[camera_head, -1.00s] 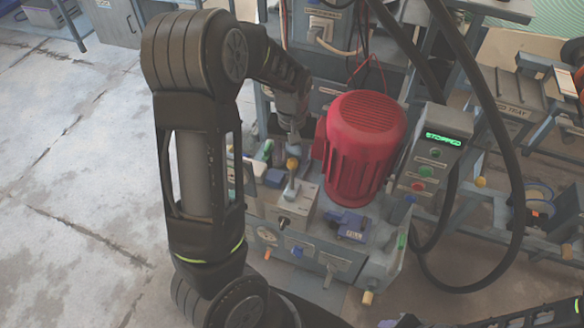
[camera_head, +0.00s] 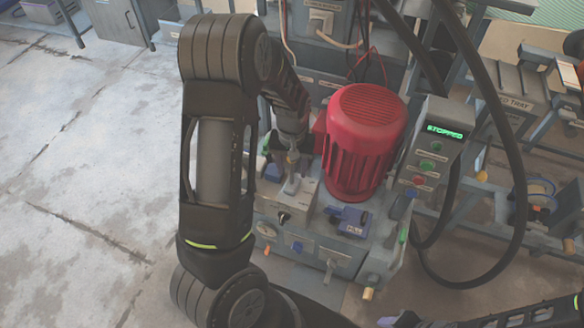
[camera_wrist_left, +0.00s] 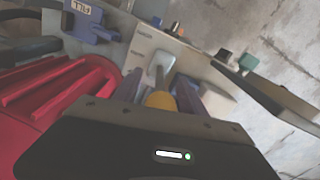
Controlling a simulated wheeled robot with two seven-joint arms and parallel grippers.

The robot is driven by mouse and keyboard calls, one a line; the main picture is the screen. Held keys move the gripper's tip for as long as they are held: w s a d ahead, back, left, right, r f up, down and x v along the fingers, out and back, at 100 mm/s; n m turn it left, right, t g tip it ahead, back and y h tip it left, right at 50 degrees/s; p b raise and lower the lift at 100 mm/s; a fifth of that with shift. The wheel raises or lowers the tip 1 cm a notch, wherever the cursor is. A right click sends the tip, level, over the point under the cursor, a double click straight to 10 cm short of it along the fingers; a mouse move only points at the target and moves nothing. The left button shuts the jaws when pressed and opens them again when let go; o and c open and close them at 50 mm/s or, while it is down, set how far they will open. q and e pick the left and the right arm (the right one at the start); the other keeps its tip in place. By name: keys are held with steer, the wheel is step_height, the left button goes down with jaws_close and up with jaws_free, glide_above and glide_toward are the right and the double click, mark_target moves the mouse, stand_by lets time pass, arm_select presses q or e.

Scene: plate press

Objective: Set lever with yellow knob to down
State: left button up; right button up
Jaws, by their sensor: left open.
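The lever with the yellow knob (camera_wrist_left: 160,100) stands on a grey control box (camera_head: 284,201) in front of the red motor. Its pale metal shaft (camera_head: 291,185) rises from the box top and also shows in the left wrist view (camera_wrist_left: 161,66). My left gripper (camera_head: 292,156) is directly above the lever, at the knob. In the left wrist view, its open fingers (camera_wrist_left: 160,92) are on either side of the knob; I cannot tell whether they touch it. The gripper largely covers the knob in the head view.
The red motor (camera_head: 362,130) stands close to the right of my left gripper. A blue "FILL" part (camera_head: 350,220) is beside the lever box. A panel reading "STOPPED" (camera_head: 445,131) stands further right, with black hoses around it. Open floor (camera_head: 80,220) lies left.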

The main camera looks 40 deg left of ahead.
arm_select(q)
steer(key=shift+c, duration=0.4)
jaws_close()
stand_by(1.0)
